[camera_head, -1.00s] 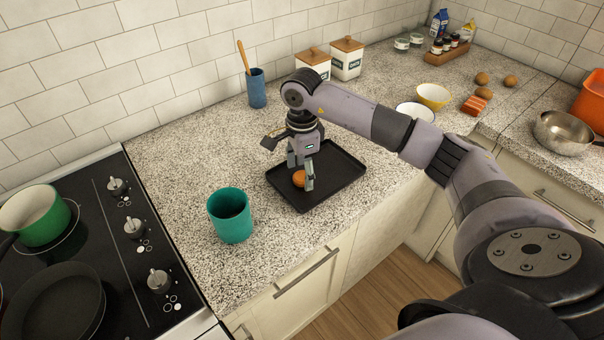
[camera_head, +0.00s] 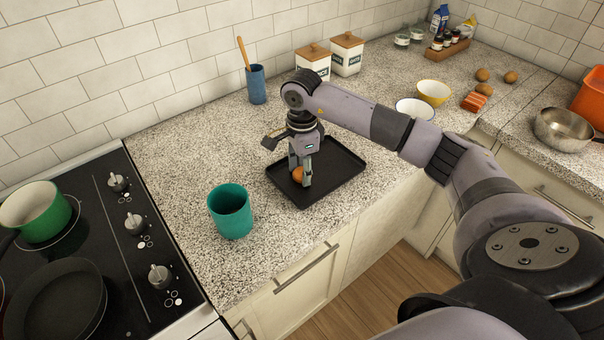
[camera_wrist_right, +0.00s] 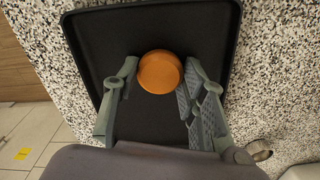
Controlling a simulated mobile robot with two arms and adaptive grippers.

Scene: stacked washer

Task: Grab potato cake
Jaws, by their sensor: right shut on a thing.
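The potato cake (camera_head: 297,174) is a round, orange-brown disc at the black tray (camera_head: 338,167). In the right wrist view the cake (camera_wrist_right: 159,72) shows its flat round top, with the dark tray (camera_wrist_right: 100,38) beneath. My right gripper (camera_head: 301,180) points down over the tray and is shut on the cake, with one finger on each side of it. In the head view the fingers hide part of the cake. I cannot tell whether the cake touches the tray floor. My left gripper is not in view.
A teal cup (camera_head: 231,212) stands left of the tray, near the counter's front edge. A blue utensil holder (camera_head: 256,87) and wooden-lidded canisters (camera_head: 346,55) stand behind. A yellow bowl (camera_head: 433,93) is at the right. The stove (camera_head: 100,250) is at far left.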

